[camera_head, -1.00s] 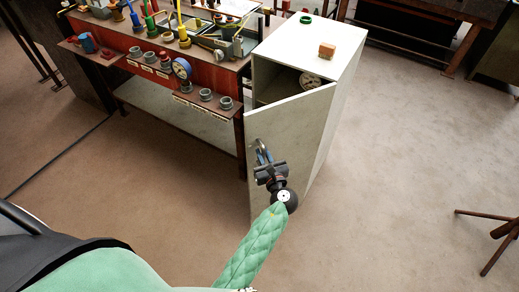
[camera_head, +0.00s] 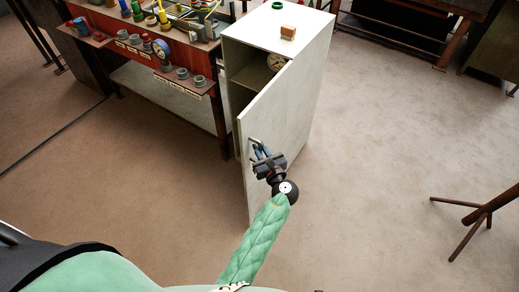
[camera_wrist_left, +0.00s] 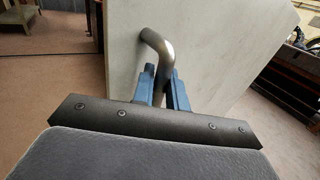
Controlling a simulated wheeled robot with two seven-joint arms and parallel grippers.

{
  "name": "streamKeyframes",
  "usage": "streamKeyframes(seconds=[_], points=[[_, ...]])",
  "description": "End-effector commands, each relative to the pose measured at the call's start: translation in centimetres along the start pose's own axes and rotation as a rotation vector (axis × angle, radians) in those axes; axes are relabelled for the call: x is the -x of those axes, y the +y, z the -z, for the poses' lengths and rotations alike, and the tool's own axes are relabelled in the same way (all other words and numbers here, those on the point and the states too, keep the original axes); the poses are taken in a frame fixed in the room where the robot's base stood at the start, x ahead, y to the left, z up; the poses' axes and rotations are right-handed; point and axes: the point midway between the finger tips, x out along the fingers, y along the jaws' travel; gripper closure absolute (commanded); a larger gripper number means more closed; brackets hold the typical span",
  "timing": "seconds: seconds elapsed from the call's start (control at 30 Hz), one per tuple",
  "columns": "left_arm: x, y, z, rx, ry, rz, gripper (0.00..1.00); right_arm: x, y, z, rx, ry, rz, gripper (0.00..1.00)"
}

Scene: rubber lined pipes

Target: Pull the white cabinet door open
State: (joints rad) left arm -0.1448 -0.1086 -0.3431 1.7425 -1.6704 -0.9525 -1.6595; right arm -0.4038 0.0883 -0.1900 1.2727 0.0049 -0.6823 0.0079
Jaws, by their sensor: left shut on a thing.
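The white cabinet (camera_head: 308,88) stands right of the workbench. Its door (camera_head: 266,128) is partly open, swung out on its right side, and the shelf inside shows with a gauge (camera_head: 277,62) on it. The door's metal handle (camera_wrist_left: 160,55) is a bent bar. My left gripper (camera_head: 259,152) is shut on this handle, and its blue fingers (camera_wrist_left: 163,88) stand on either side of the bar in the left wrist view. My right gripper is not in view.
A red workbench (camera_head: 150,50) with fittings and a gauge stands left of the cabinet. A green ring (camera_head: 279,5) and a small brown block (camera_head: 288,32) lie on the cabinet top. A dark stand (camera_head: 470,213) is at the right. The floor between is clear.

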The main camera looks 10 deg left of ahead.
Motion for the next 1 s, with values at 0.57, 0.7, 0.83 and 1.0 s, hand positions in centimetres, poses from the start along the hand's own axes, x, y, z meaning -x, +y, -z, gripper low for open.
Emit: streamKeyframes(seconds=[0.57, 0.7, 0.83, 1.0], points=[[-0.1, -0.2, -0.2, 0.002, -0.002, 0.003, 0.74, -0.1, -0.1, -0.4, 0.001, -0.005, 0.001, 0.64], [-0.1, -0.2, -0.2, 0.001, -0.002, 0.002, 0.67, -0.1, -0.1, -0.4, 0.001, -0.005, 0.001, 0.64], [-0.1, -0.2, -0.1, 0.001, -0.001, 0.002, 0.67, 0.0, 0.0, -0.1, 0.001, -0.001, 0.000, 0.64], [-0.3, -0.1, -0.1, 0.000, -0.001, 0.002, 0.67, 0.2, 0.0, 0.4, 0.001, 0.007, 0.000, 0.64]])
